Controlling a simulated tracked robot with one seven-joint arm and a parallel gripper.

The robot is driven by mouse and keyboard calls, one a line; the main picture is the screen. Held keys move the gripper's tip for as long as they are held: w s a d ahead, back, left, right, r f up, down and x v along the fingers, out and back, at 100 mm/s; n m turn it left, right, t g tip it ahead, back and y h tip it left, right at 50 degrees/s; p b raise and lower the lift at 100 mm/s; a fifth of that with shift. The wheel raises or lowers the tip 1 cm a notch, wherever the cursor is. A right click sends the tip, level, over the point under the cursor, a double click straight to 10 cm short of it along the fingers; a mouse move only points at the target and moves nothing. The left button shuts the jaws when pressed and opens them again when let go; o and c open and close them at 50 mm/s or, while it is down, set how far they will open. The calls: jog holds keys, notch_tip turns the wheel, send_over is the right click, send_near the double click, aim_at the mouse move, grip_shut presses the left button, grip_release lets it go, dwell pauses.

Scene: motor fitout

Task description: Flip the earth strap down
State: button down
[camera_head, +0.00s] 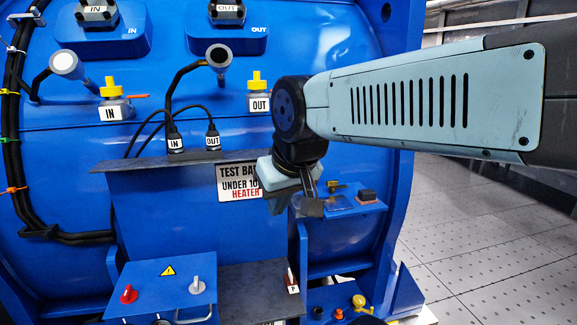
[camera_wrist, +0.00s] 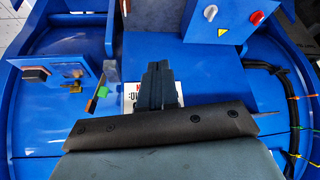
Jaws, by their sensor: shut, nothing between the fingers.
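A small piece with green and orange bands (camera_wrist: 97,100), which looks like the earth strap, stands beside a small blue shelf in the wrist view. A grey block (camera_wrist: 110,71) is at its end. In the head view a thin upright piece with a dark block (camera_head: 310,207) shows at the same place, partly behind my gripper; its colours are not clear there. My gripper (camera_head: 275,207) points downward, just left of that piece and apart from it. In the wrist view its fingers (camera_wrist: 158,68) are shut and empty, in front of the test sign.
The blue shelf (camera_head: 345,208) carries a brass fitting (camera_head: 336,186) and a brown block (camera_head: 366,195). A dark ledge (camera_head: 150,163) with IN and OUT plugs lies left of my gripper. A control box (camera_head: 165,285) with red and white knobs stands below.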

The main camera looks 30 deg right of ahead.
jog(key=shift+r, duration=0.1)
jog(key=w+d+r+m+g+h, duration=0.1)
jog(key=w+d+r+g, duration=0.2)
jog(key=w+d+r, duration=0.3)
jog(key=w+d+r+m+g+h, duration=0.2)
jog(key=w+d+r, duration=0.4)
jog(key=w+r, duration=0.4)
jog(key=w+g, duration=0.1)
jog(key=w, duration=0.3)
jog(key=shift+d+r, duration=0.2)
jog(key=shift+d, duration=0.2)
jog(key=shift+s+f, duration=0.1)
jog(key=x, duration=1.9)
jog(key=shift+s+d+f, duration=0.1)
jog(key=shift+s+f, duration=0.3)
